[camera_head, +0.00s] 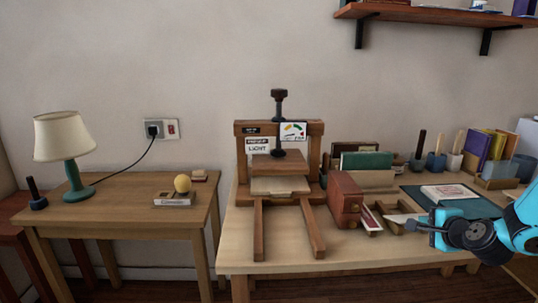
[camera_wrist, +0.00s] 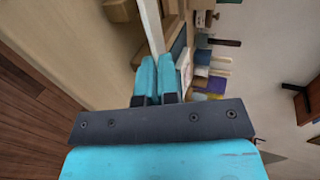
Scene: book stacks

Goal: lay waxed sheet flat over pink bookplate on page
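The open book (camera_head: 447,192) with a pink bookplate on its page lies on a dark mat at the right of the table. My gripper (camera_head: 412,224) is in front of the mat, to its left. In the wrist view my gripper (camera_wrist: 157,58) has its teal fingers nearly together on a pale sheet, which looks like the waxed sheet (camera_wrist: 151,24) seen almost edge-on. The sheet also shows as a pale piece (camera_head: 400,218) at the fingertips in the head view, away from the book. The exact grip line is hidden between the fingers.
A wooden book press (camera_head: 281,165) stands left of my gripper, with a reddish-brown box (camera_head: 344,197) beside it. Pots with tools (camera_head: 436,160) and upright books (camera_head: 484,148) line the table's back right. A shelf (camera_head: 430,14) is above. A lamp table (camera_head: 130,205) is at left.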

